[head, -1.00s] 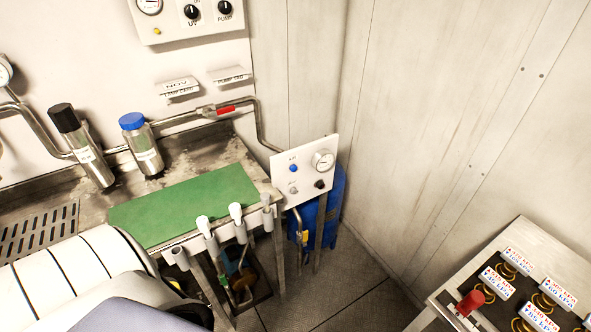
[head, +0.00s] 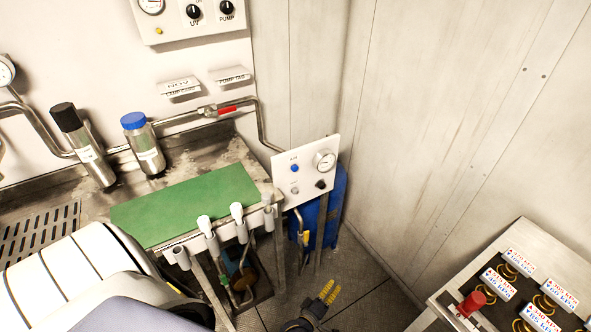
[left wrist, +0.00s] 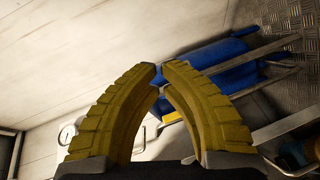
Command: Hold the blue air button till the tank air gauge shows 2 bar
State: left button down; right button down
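The blue air button (head: 294,168) sits at the upper left of a white panel (head: 284,190) in the head view. The round tank air gauge (head: 323,160) is at the panel's upper right; its reading is too small to tell. The blue tank (head: 334,200) stands behind the panel and also shows in the left wrist view (left wrist: 215,62). My left gripper (head: 333,286), with yellow fingers, is low in front of the panel, apart from the button. In the left wrist view its fingertips (left wrist: 159,66) nearly meet, with nothing held. My right gripper is out of view.
A bench with a green mat (head: 185,205) and several white-capped handles along its front edge is left of the panel. A sloped console with a red knob (head: 471,304) stands at lower right. The floor (head: 365,295) between them is clear.

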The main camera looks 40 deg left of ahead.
aim_at(295, 168)
pick_arm(q)
jog(key=w+a+r+n+t+y, duration=0.1)
jog(key=w+r+n+t+y, duration=0.2)
jog(key=r, duration=0.4)
jog(key=w+a+r+n+t, duration=0.1)
jog(key=w+r+n, duration=0.2)
jog(key=r+n, duration=0.35)
jog(key=a+r+n+g+y, duration=0.1)
jog(key=a+r+n+y, duration=0.2)
jog(key=r+n+y, duration=0.2)
jog(key=a+r+n+g+y, duration=0.2)
jog(key=r+n+y, duration=0.4)
jog(key=r+n, duration=0.6)
jog(key=s+a+r+n+g+y, duration=0.1)
jog(key=a+r+n+y, duration=0.3)
jog(key=r+n, duration=0.5)
jog(key=shift+a+y, duration=0.25)
jog(key=shift+y, duration=0.75)
jog(key=shift+a, duration=0.1)
jog(key=w+a, duration=0.3)
jog(key=a, duration=0.4)
jog(key=shift+w+a, duration=0.2)
jog(key=shift+a, duration=0.2)
jog(key=shift+w+a, duration=0.4)
jog(key=shift+a, duration=0.4)
dwell(1.0)
